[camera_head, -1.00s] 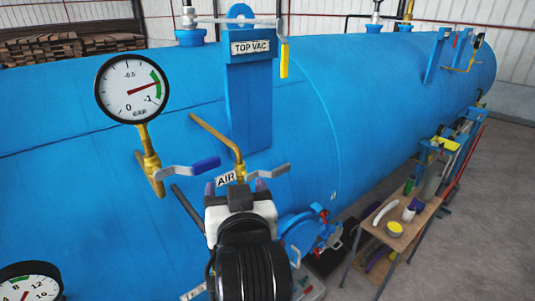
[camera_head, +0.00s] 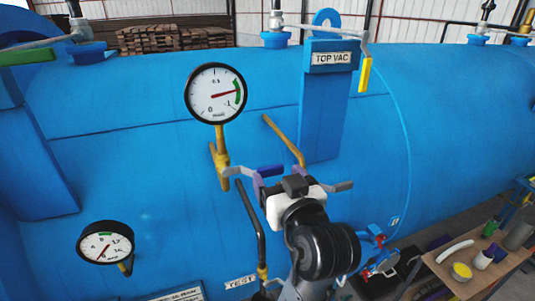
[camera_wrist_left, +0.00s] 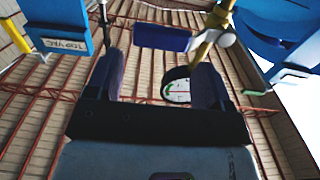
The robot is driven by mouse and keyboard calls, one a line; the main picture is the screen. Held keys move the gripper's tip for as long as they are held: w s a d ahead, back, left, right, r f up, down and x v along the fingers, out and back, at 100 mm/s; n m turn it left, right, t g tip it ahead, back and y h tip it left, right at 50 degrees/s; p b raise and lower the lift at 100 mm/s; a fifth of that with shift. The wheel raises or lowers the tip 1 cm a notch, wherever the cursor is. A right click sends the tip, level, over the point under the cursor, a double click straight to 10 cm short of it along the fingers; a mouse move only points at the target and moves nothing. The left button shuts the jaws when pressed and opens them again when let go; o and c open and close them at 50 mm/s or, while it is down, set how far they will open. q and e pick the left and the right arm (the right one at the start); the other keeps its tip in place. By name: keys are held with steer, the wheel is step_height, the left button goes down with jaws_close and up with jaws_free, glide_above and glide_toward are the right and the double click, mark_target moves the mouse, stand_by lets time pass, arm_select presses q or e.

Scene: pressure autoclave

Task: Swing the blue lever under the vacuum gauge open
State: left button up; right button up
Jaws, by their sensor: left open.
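The vacuum gauge (camera_head: 215,93) is a round white dial on a brass pipe (camera_head: 221,165) in front of the blue tank. Under it, the lever's grey arm points right and ends in a blue grip (camera_head: 270,170). My left gripper (camera_head: 284,180) is at this grip, its purple fingers open. In the left wrist view the blue grip (camera_wrist_left: 163,37) lies crosswise at the fingertips of the open gripper (camera_wrist_left: 155,62), between the two fingers; I cannot tell whether they touch. The gauge (camera_wrist_left: 177,88) shows behind. My right gripper is not in view.
Another grey lever (camera_head: 338,186) sits just right of my gripper, below a bent brass pipe (camera_head: 285,140). A TOP VAC plate (camera_head: 331,58) and a yellow-gripped lever (camera_head: 365,73) are above. A lower gauge (camera_head: 105,242) is at left, a tool table (camera_head: 440,268) at lower right.

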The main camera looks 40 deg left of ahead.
mark_target(271, 169)
arm_select(q)
steer(key=p+x, duration=0.1)
steer(key=x, duration=0.4)
steer(key=shift+w+a+r+p, duration=0.1)
steer(key=shift+p, duration=0.3)
steer(key=shift+x, duration=0.75)
